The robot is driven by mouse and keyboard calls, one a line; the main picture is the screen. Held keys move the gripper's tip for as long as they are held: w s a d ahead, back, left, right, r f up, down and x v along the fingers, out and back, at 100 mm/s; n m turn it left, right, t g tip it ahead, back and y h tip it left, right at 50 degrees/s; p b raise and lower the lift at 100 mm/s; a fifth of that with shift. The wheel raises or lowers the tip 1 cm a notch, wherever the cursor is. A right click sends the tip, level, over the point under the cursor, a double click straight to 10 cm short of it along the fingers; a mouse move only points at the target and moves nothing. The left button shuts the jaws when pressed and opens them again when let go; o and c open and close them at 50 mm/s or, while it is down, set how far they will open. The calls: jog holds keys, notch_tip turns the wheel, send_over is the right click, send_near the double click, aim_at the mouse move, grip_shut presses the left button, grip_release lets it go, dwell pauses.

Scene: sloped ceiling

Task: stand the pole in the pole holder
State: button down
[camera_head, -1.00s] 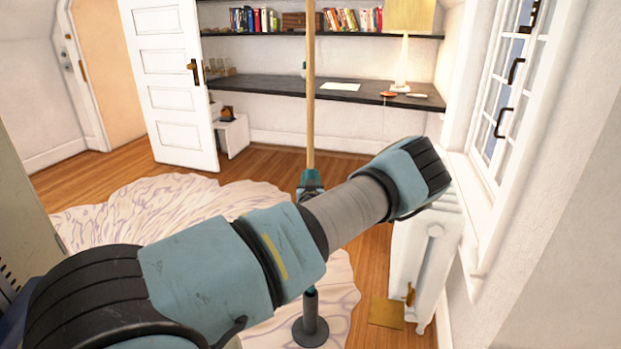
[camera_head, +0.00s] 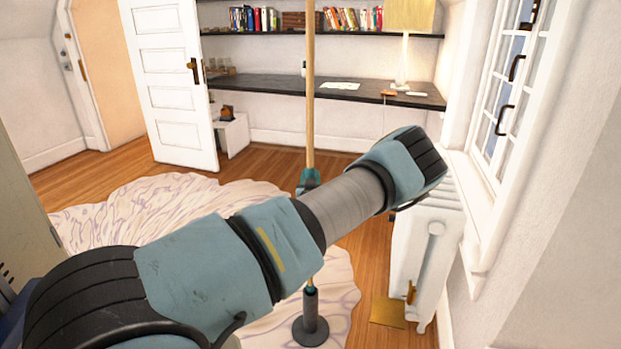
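The pole (camera_head: 310,95) is a long, thin, light wooden rod. It stands upright in the middle of the view, and its top runs out of the picture. My gripper (camera_head: 309,181) is around the pole below mid-picture and appears shut on it; the fingertips are partly hidden. My arm covers the stretch of pole below the gripper. The pole holder (camera_head: 310,328) is a dark tube on a round base, standing on the floor under my arm. The pole is in line above the tube. I cannot tell whether its lower end is inside.
A pale patterned rug (camera_head: 150,210) covers the floor at left. A white radiator (camera_head: 425,250) stands at right under the window. A dark desk (camera_head: 270,86) and a bookshelf (camera_head: 270,34) line the back wall. An open white door (camera_head: 170,85) stands at back left.

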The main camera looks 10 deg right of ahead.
jog(key=shift+r, duration=0.1)
notch_tip(320, 180, down, 6)
jog(key=b, duration=0.5)
dwell(0.4)
notch_tip(320, 180, down, 9)
jog(key=b, duration=0.7)
jog(key=shift+b, duration=0.35)
dwell(0.4)
